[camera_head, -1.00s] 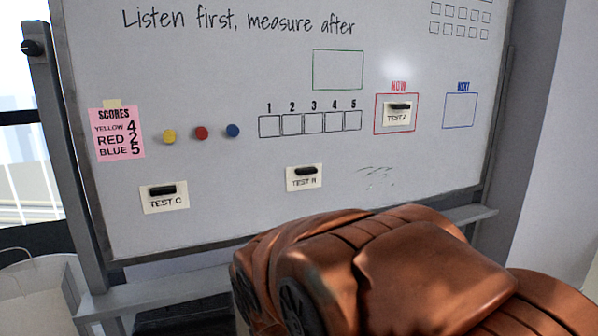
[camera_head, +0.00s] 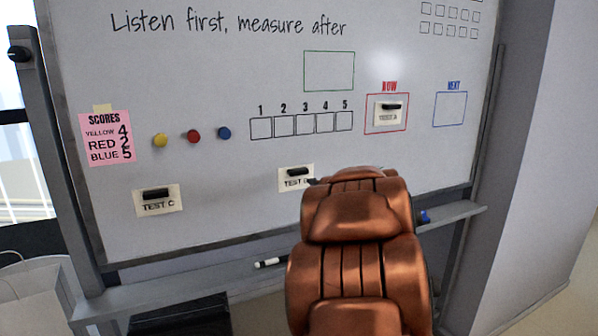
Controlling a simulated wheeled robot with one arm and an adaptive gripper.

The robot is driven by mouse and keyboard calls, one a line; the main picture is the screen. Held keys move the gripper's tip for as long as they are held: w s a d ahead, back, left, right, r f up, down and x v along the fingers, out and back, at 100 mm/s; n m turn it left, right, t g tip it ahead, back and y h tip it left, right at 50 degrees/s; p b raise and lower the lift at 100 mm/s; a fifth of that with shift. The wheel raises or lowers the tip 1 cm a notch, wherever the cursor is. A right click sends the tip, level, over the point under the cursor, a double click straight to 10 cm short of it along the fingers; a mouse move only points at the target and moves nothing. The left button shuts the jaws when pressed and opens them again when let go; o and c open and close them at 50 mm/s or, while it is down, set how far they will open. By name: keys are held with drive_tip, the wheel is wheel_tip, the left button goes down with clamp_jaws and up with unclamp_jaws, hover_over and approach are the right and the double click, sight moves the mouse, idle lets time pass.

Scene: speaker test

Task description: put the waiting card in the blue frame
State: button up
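The blue frame (camera_head: 450,109) under the word NEXT is empty, at the right of the whiteboard. The TEST B card (camera_head: 291,180) is low in the middle, with a dark clip at its top; its right edge meets my arm in the picture. The TEST C card (camera_head: 158,201) is at lower left, also with a dark clip. The TEST A card (camera_head: 388,111) is inside the red frame under NOW. My copper-coloured arm (camera_head: 350,250) reaches up toward the board and hides most of my gripper. Only a small dark tip (camera_head: 313,181) shows beside the TEST B card.
The whiteboard (camera_head: 230,60) also bears a pink scores note (camera_head: 107,138), yellow, red and blue magnets, numbered boxes and an empty green frame (camera_head: 329,71). A ledge (camera_head: 190,285) runs below, with a marker (camera_head: 270,262) and a small blue item (camera_head: 424,216).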

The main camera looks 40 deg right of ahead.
sight(300, 174)
drive_tip(key=w+d, duration=0.1)
drive_tip(key=w, duration=0.1)
drive_tip(key=w+d+n+t, duration=0.1)
drive_tip(key=w, duration=0.1)
drive_tip(key=w+d+r+n+y+p, duration=0.1)
drive_tip(key=w, duration=0.2)
drive_tip(key=shift+d, duration=0.15)
drive_tip(key=shift+b+x, duration=0.3)
drive_tip(key=shift+x, duration=0.9)
drive_tip(key=shift+s+r, duration=0.1)
clamp_jaws()
idle(0.4)
